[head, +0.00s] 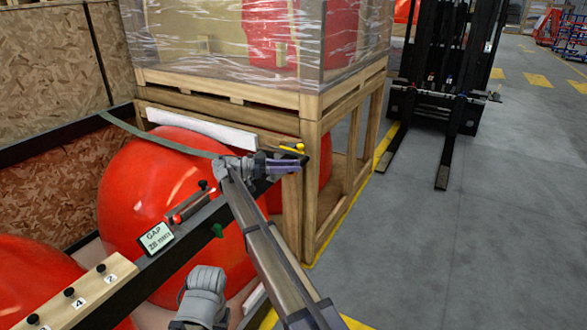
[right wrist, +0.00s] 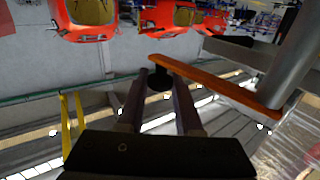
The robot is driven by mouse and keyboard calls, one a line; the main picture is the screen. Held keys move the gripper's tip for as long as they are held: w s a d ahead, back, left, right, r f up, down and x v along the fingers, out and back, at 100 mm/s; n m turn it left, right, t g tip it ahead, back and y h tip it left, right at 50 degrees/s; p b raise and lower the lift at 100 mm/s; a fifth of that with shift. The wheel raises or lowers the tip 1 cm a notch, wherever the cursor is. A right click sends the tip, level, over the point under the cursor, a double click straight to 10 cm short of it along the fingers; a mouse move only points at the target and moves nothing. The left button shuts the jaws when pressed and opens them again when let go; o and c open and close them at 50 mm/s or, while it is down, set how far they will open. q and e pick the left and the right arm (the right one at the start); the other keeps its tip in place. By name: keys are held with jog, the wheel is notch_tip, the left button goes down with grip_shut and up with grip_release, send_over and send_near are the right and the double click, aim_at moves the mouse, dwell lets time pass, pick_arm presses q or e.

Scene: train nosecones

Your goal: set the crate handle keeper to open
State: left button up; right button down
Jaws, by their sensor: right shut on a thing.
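The crate handle keeper appears to be the small yellow-orange bar (head: 288,149) with a dark knob, at the top corner of the wooden crate stand. In the right wrist view, it is the long orange bar (right wrist: 215,85), running from the knob toward a grey post. My right gripper (head: 292,165) reaches it from the left in the head view, its purplish fingers just below the bar. In the right wrist view, the fingers (right wrist: 160,88) are shut on the dark knob (right wrist: 159,78) at the bar's end.
Red nosecones (head: 150,190) lie behind a dark rail with a gap display (head: 156,237) and a numbered peg block (head: 80,293). A film-wrapped crate (head: 225,45) stands behind. A forklift (head: 440,75) is at the back right; the grey floor (head: 480,230) at right is clear.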

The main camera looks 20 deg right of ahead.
jog(key=shift+s+a+g, duration=0.1)
jog(key=shift+g, duration=0.2)
jog(key=c, duration=0.6)
grip_release()
jog(key=shift+r, duration=0.1)
notch_tip(320, 180, up, 10)
jog(key=p, duration=1)
